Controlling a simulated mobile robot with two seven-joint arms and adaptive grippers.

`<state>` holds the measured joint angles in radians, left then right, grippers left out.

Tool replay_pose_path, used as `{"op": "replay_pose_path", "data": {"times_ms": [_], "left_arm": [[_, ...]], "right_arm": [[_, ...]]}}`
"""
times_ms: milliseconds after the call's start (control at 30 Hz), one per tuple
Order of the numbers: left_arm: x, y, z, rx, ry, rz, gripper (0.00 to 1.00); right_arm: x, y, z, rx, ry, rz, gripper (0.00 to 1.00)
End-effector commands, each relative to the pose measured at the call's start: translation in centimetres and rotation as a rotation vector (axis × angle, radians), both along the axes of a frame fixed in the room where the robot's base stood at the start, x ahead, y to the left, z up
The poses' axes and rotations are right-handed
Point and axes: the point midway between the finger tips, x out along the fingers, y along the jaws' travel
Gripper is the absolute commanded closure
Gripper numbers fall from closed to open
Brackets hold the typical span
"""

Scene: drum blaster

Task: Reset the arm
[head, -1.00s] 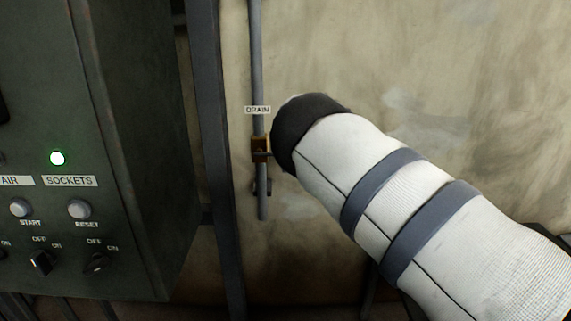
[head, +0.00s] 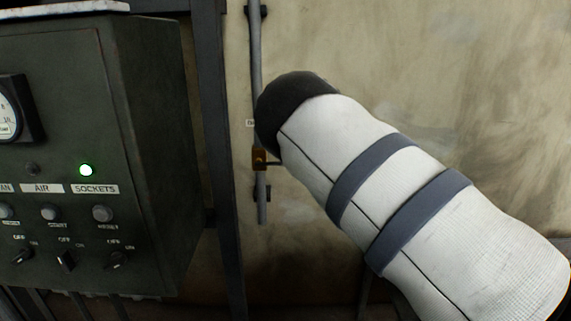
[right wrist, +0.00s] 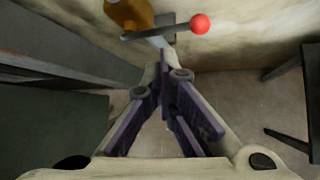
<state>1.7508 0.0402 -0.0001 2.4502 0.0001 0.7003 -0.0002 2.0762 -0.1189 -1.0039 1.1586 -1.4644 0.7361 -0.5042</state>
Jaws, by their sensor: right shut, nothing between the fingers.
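My right arm (head: 355,190), in a white sleeve with grey bands, reaches in from the lower right of the head view. Its dark end is in front of the wall beside the drain pipe, and its gripper is hidden there. In the right wrist view my right gripper (right wrist: 163,68) is shut and empty, its purple-padded fingers meeting at the tips. Just beyond the tips is a brass valve (right wrist: 128,14) with a dark lever ending in a red knob (right wrist: 200,24). The valve also shows in the head view (head: 259,160), left of my arm. My left gripper is out of view.
A vertical grey pipe (head: 256,60) runs along the plaster wall. A dark frame post (head: 215,120) stands between box and pipe.

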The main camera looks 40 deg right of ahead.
Motion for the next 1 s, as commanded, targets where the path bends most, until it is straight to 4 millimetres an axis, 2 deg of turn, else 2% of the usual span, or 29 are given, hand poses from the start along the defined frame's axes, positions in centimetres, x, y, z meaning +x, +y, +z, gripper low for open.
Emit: {"op": "replay_pose_path", "data": {"times_ms": [67, 567, 633, 667, 767, 800, 867, 900, 967, 1000], "left_arm": [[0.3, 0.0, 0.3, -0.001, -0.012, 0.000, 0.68], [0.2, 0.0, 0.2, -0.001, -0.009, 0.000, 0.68], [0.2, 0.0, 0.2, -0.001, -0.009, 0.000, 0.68], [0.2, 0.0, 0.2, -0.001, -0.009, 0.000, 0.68], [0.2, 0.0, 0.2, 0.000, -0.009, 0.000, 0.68], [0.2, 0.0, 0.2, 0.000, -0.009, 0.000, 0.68], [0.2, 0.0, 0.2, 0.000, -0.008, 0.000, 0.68], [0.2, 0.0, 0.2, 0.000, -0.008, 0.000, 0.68], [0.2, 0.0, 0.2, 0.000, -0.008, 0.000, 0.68], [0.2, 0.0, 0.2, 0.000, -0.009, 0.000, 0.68]], "right_arm": [[-0.4, 0.1, 0.5, 0.001, 0.002, 0.000, 1.00], [-0.6, 0.1, 0.1, 0.001, 0.012, 0.000, 1.00], [-0.8, 0.1, -0.5, 0.022, 0.013, -0.015, 1.00], [-1.2, 0.2, -1.3, 0.053, 0.016, -0.035, 1.00], [-3.8, 0.9, -7.3, 0.272, 0.026, -0.195, 1.00], [-5.7, 1.4, -10.6, 0.395, 0.035, -0.303, 1.00], [-9.1, 2.6, -15.6, 0.577, 0.051, -0.492, 1.00], [-11.5, 3.5, -18.6, 0.685, 0.063, -0.623, 1.00], [-15.7, 5.1, -22.6, 0.824, 0.085, -0.831, 1.00], [-18.6, 6.3, -25.0, 0.899, 0.100, -0.972, 1.00]]}}
